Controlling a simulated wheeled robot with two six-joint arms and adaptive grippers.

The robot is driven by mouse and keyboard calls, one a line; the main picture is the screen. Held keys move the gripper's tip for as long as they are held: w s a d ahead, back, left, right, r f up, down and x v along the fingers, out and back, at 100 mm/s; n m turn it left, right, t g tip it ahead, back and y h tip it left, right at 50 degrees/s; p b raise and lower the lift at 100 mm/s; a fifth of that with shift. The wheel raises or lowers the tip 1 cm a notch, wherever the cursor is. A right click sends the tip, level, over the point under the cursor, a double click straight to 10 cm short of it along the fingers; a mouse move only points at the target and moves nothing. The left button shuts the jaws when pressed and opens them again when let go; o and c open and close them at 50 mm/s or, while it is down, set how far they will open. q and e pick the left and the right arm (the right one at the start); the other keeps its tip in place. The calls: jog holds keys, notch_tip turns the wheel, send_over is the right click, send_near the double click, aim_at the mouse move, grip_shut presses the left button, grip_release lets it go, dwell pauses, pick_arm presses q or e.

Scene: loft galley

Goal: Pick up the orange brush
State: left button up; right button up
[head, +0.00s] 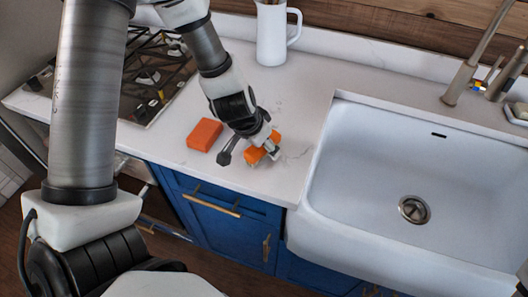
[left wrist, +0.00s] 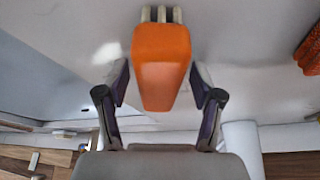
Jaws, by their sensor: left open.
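The orange brush (head: 256,155) lies on the white counter near its front edge, left of the sink. In the head view my left gripper (head: 250,150) is right over it and hides part of it. In the left wrist view the orange brush (left wrist: 162,62) lies between the two fingers of my left gripper (left wrist: 160,84), with its pale bristle tufts at the top. The fingers are open, with a gap showing on each side of the brush. My right gripper is not in view.
An orange sponge-like block (head: 204,135) lies on the counter left of the brush; a rough orange thing (left wrist: 309,52) shows at the left wrist view's right edge. A white sink (head: 340,190) is to the right, a gas hob (head: 150,80) to the left, a white pitcher (head: 272,38) behind.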

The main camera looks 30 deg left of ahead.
pick_arm(q)
jog(key=shift+w, duration=0.15)
jog(key=shift+s+r, duration=0.25)
jog(key=shift+s, duration=0.25)
jog(key=shift+w+f, duration=0.3)
jog(key=shift+f, duration=0.05)
jog(key=shift+s, duration=0.15)
jog(key=shift+c, duration=0.4)
grip_shut()
